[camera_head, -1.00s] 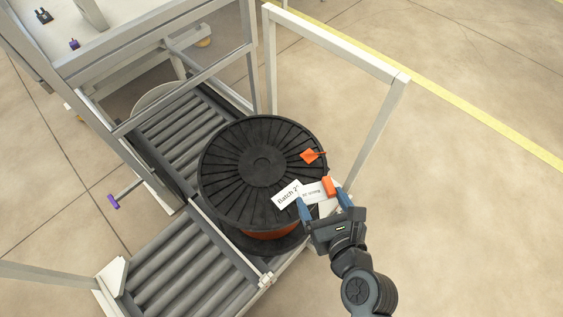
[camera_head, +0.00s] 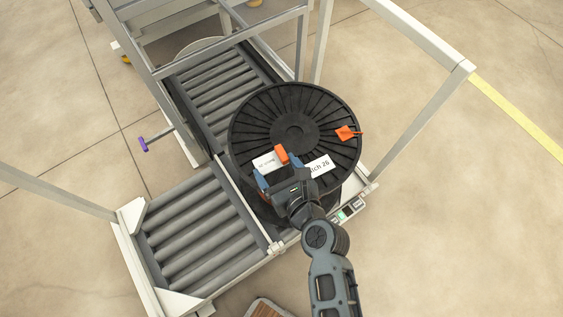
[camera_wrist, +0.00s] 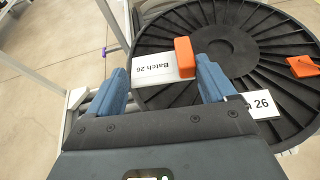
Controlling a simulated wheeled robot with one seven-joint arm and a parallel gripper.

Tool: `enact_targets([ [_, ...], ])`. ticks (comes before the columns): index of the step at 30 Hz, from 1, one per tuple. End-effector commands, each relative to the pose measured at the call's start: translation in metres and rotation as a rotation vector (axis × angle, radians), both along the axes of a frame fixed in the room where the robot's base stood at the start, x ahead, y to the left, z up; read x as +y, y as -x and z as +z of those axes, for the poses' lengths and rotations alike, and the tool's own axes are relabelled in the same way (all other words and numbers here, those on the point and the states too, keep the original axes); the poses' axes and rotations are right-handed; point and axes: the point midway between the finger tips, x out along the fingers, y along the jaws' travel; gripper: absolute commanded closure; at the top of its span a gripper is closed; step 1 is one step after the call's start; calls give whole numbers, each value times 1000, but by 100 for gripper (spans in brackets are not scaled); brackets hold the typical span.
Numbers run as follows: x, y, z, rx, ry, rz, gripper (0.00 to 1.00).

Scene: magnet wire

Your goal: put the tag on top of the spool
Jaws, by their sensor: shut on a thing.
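The tag is a white card reading "Batch 26" (camera_head: 265,162) with an orange block on one end. It also shows in the wrist view (camera_wrist: 155,68). My gripper (camera_head: 278,167) is shut on it, with the blue fingers on either side (camera_wrist: 165,82). The tag is over the near part of the black ribbed top of the spool (camera_head: 293,108). I cannot tell whether it touches the flange. The spool stands upright; my gripper and arm hide part of its near side.
A second white label (camera_head: 320,166) lies on the flange right of my gripper, and an orange piece (camera_head: 346,133) lies near its right edge. Grey roller conveyors (camera_head: 200,225) lie left of and behind the spool. A pale frame (camera_head: 425,112) stands at the right.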

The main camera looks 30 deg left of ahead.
Motion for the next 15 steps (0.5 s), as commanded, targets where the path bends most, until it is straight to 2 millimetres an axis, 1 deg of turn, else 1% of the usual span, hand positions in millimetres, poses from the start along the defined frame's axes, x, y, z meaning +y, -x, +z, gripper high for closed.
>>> enact_targets([
  [1, 5, -11, -10, -2, 0, 1, 45],
  [3, 11, -21, -17, -1, 0, 0, 45],
  [6, 16, -32, -23, -1, 0, 0, 45],
  [11, 19, -39, -29, -1, 0, 0, 45],
  [15, 19, -39, -51, 1, 1, -1, 45],
])
